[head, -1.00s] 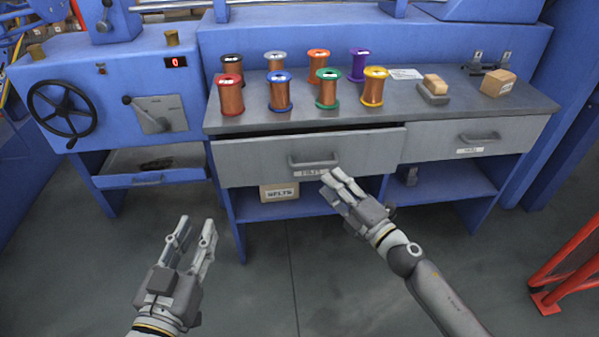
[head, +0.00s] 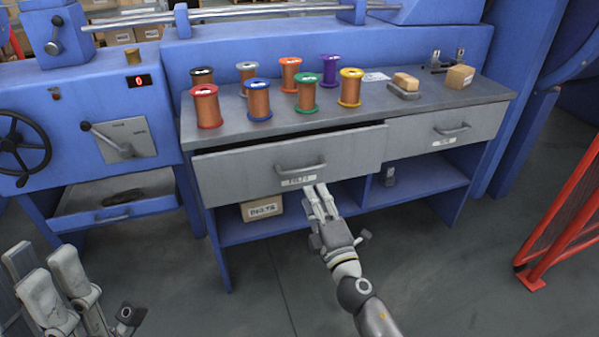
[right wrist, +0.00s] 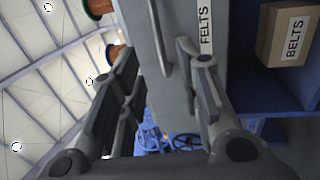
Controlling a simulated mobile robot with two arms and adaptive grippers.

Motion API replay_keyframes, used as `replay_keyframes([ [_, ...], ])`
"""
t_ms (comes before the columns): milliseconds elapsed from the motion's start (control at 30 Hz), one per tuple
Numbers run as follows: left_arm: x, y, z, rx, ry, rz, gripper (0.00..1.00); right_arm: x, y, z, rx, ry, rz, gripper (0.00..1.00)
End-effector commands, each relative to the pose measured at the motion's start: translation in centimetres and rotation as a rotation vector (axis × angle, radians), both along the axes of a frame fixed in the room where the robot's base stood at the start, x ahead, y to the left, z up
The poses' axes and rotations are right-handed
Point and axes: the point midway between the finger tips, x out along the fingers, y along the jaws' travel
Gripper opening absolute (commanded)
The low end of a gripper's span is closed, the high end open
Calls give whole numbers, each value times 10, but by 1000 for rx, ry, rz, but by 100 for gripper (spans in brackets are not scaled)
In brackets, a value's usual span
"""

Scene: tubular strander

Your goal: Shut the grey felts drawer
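The grey felts drawer (head: 235,174) is pulled partway out below the worktop, with a dark gap above its front. Its bar handle (head: 301,167) and FELTS label (head: 297,181) face me, and the label also shows in the right wrist view (right wrist: 206,27). My right gripper (head: 319,188) is at the lower edge of the drawer front, just below the label. In the right wrist view its fingers (right wrist: 157,50) are spread apart in front of the drawer, with the handle showing between them. I cannot tell whether they touch it. My left gripper (head: 42,258) is open and empty at the lower left.
Several wire spools stand on the worktop (head: 225,130). A second grey drawer (head: 415,133) on the right is shut. A BELTS box (head: 262,208) sits on the blue shelf (head: 236,232) below. A red barrier (head: 560,220) stands at right. The floor in front is clear.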

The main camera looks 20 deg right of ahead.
Motion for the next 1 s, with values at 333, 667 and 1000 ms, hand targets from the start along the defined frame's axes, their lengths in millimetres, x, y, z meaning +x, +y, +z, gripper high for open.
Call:
replay_keyframes([
  [333,16,-3,-2,26,79,5,29,58,2,13,-2,-3,2,32],
  [667,8,-2,-1,14,40,2,29,93,3,18,0,0,2,32],
  [1000,5,-1,-1,10,28,2,29,96,4,19,0,0,2,32],
])
